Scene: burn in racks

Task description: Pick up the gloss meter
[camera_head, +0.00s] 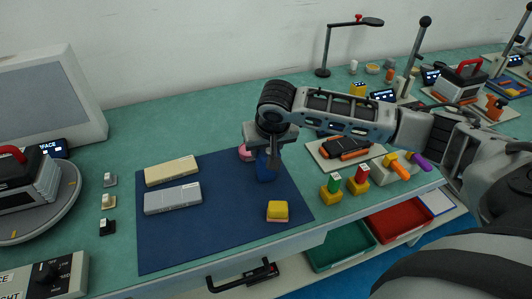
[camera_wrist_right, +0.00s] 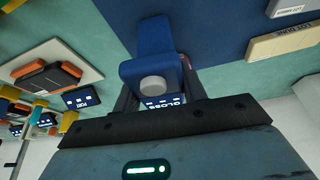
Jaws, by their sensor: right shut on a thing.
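The gloss meter (camera_head: 264,170) is a dark blue block at the upper right of the dark blue mat (camera_head: 220,235). In the right wrist view the gloss meter (camera_wrist_right: 150,68) shows a grey round knob and a small lit screen reading GLOSS. My right gripper (camera_head: 271,157) reaches down over it from the right. In the right wrist view the fingers of my right gripper (camera_wrist_right: 158,92) stand on both sides of it, shut on it. Whether it is clear of the mat is hard to tell. My left gripper is not in view.
On the mat are a beige bar (camera_head: 171,170), a grey bar (camera_head: 172,199) and a yellow block (camera_head: 278,210); a pink item (camera_head: 245,152) sits close behind the gripper. A tray with a black-orange device (camera_head: 345,147) and coloured blocks stand right. The mat's front middle is clear.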

